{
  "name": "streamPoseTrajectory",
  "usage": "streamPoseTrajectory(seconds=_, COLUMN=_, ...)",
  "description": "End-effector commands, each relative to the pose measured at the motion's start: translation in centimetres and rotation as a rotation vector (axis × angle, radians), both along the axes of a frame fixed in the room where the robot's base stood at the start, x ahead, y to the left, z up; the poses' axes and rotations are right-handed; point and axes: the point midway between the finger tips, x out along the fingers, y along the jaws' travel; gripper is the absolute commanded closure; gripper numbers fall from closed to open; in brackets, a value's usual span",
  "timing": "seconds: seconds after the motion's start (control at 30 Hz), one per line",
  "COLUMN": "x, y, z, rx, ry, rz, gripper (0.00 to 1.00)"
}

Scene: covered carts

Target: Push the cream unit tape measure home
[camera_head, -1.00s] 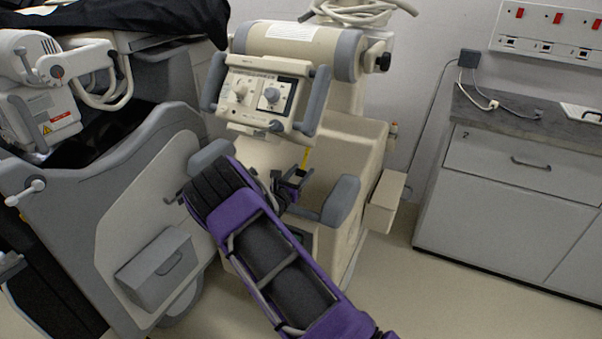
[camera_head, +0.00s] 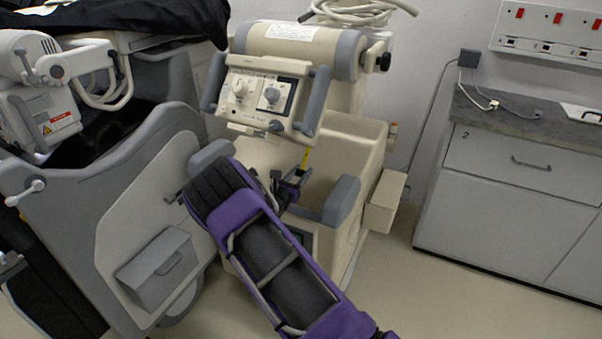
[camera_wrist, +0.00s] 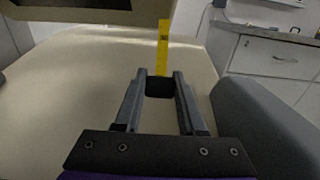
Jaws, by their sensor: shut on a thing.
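The cream unit (camera_head: 345,140) stands in the middle of the head view. Its tape measure shows as a narrow upright yellow strip (camera_head: 306,158) with a dark block at its lower end. In the wrist view the yellow strip (camera_wrist: 163,45) rises just beyond the fingertips, and the dark block (camera_wrist: 159,87) sits between the two fingers. My gripper (camera_wrist: 160,75) is shut on this block, over the unit's cream top. In the head view my gripper (camera_head: 296,180) is small and partly hidden by my purple arm.
A grey padded handle (camera_head: 341,200) rises close to the right of my gripper. The unit's control panel (camera_head: 264,97) overhangs behind it. A grey cart (camera_head: 75,215) stands close on the left. A grey cabinet (camera_head: 510,210) is at right, with open floor before it.

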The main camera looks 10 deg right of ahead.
Motion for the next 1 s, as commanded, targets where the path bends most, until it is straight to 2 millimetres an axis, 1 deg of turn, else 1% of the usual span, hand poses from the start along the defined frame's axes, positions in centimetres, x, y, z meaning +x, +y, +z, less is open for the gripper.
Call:
streamPoseTrajectory(seconds=0.53, x=0.0, y=0.0, z=0.1, rx=-0.001, ry=-0.001, rz=0.000, gripper=1.00)
streamPoseTrajectory(seconds=0.63, x=0.5, y=-0.3, z=0.8, rx=0.001, ry=-0.002, rz=-0.001, gripper=1.00)
streamPoseTrajectory(seconds=0.8, x=1.7, y=-1.2, z=2.7, rx=0.000, ry=-0.002, rz=-0.001, gripper=1.00)
streamPoseTrajectory(seconds=1.0, x=1.8, y=-1.3, z=2.8, rx=-0.001, ry=-0.003, rz=0.000, gripper=1.00)
